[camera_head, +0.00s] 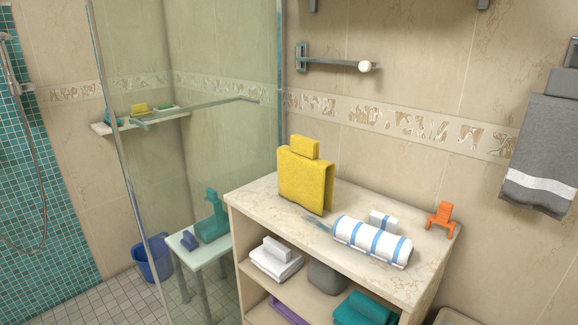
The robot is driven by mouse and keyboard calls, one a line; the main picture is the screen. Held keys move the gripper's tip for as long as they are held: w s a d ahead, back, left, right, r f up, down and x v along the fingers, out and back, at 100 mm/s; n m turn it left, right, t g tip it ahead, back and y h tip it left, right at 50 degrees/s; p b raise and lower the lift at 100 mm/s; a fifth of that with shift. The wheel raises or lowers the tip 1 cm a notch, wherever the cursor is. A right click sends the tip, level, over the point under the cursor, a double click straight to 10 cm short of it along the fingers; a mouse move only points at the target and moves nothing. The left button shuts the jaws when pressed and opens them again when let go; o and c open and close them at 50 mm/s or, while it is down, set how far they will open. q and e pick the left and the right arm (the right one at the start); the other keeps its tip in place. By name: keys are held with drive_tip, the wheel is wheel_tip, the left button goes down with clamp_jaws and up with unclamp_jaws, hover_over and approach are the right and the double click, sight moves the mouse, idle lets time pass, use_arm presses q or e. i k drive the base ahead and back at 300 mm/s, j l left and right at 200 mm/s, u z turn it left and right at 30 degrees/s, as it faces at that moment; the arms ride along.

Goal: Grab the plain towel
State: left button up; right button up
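Several towels are in the head view. A plain yellow towel (303,180) stands draped, with a yellow block on top, at the back left of the vanity's stone top. A rolled white towel with blue stripes (372,242) lies to its right on the same top. A folded white towel (275,262) and a folded teal towel (364,309) lie on the shelf below. A grey towel with a pale band (541,150) hangs on the right wall. Which one the task calls plain is not certain, but the yellow one has no stripes. Neither gripper is in view.
The stone top (262,204) also bears an orange chair-like item (441,219) at its right end. A glass shower panel (222,100) stands left of the vanity. Behind the glass are a small stool (199,255) and a blue bucket (152,262).

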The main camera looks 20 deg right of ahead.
sight(305, 179)
drive_tip(key=i+j, duration=0.35)
drive_tip(key=i+j+z, duration=0.15)
drive_tip(key=i+j, duration=0.15)
drive_tip(key=j, duration=0.15)
